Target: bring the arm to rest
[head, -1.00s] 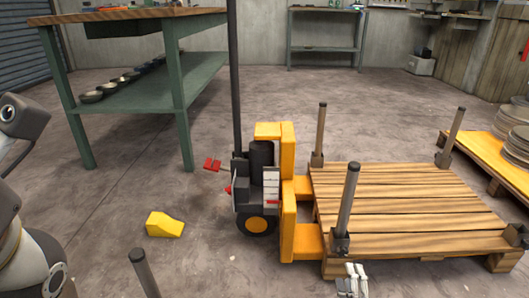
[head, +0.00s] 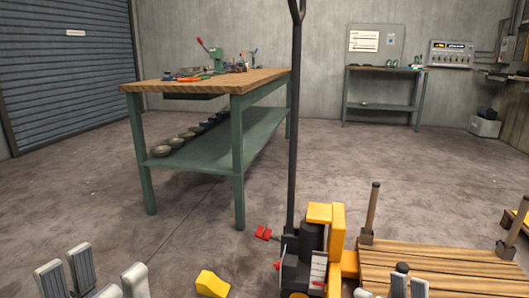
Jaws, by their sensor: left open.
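My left gripper (head: 92,278) shows at the lower left in the head view. Its pale grey finger pads stand apart, with nothing visible between them. It is in the air in front of the concrete floor, left of the yellow wedge (head: 212,284). The rest of my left arm is out of the frame. Pale fingertips of my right gripper (head: 400,286) show at the bottom edge, in front of the pallet. Most of that gripper is cut off, so its opening is unclear.
A green workbench (head: 240,150) with a wooden top carries tools; several bowls (head: 180,140) sit on its lower shelf. A yellow and black pallet truck (head: 325,215) stands by a wooden pallet (head: 440,262) with upright posts. Open floor (head: 90,190) lies left of the bench.

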